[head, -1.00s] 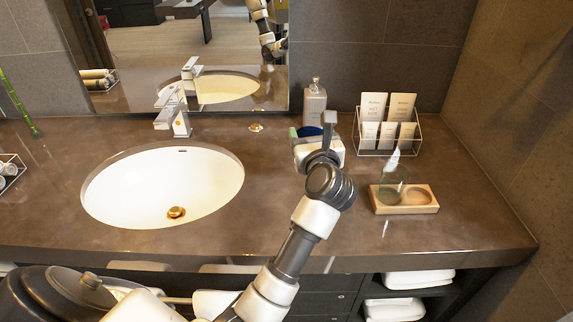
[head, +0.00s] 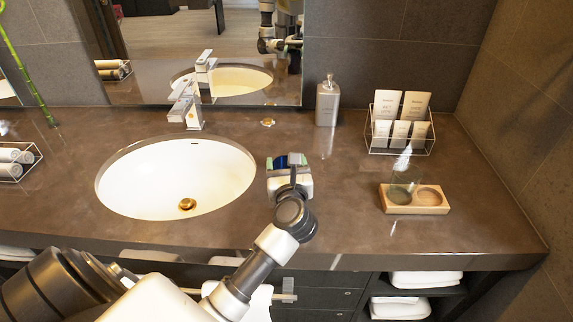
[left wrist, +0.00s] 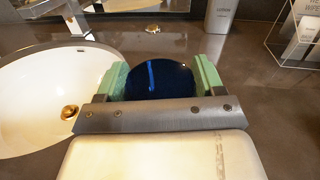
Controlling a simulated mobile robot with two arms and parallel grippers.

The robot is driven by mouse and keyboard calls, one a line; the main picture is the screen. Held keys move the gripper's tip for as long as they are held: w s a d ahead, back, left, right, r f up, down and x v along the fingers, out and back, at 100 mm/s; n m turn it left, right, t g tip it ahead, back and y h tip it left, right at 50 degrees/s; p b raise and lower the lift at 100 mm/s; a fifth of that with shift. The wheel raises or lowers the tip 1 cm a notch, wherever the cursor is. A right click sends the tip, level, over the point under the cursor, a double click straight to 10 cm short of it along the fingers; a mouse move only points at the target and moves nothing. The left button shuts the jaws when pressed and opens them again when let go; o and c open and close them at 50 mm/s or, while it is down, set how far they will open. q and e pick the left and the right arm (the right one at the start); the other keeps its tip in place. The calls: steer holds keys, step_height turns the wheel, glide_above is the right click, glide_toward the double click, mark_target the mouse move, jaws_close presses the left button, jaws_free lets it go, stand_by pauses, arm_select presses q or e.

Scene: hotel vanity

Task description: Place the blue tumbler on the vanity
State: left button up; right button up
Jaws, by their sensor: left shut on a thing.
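My left gripper (head: 288,161) is over the vanity counter (head: 330,220), just right of the sink. It is shut on the blue tumbler (left wrist: 158,80), whose dark blue round shape sits between the green finger pads in the left wrist view. In the head view, only a small blue part of the tumbler (head: 296,159) shows, with the rest hidden by my gripper. I cannot tell whether its base touches the counter. My right gripper is not in view.
The white sink (head: 150,180) lies to the left. A soap dispenser (head: 327,102) stands behind by the mirror. A wire rack of packets (head: 402,120) and a wooden tray (head: 415,208) with a clear glass are at right. Counter between gripper and tray is clear.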

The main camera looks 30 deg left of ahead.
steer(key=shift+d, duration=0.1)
arm_select(q)
steer(key=shift+f, duration=0.15)
steer(key=o, duration=1.3)
steer(key=shift+c, duration=0.2)
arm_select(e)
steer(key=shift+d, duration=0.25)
arm_select(q)
steer(key=shift+r, duration=0.25)
steer(key=b+v, duration=0.2)
steer(key=v, duration=0.9)
steer(key=shift+s+d+f, duration=0.15)
steer(key=shift+s+d, duration=0.25)
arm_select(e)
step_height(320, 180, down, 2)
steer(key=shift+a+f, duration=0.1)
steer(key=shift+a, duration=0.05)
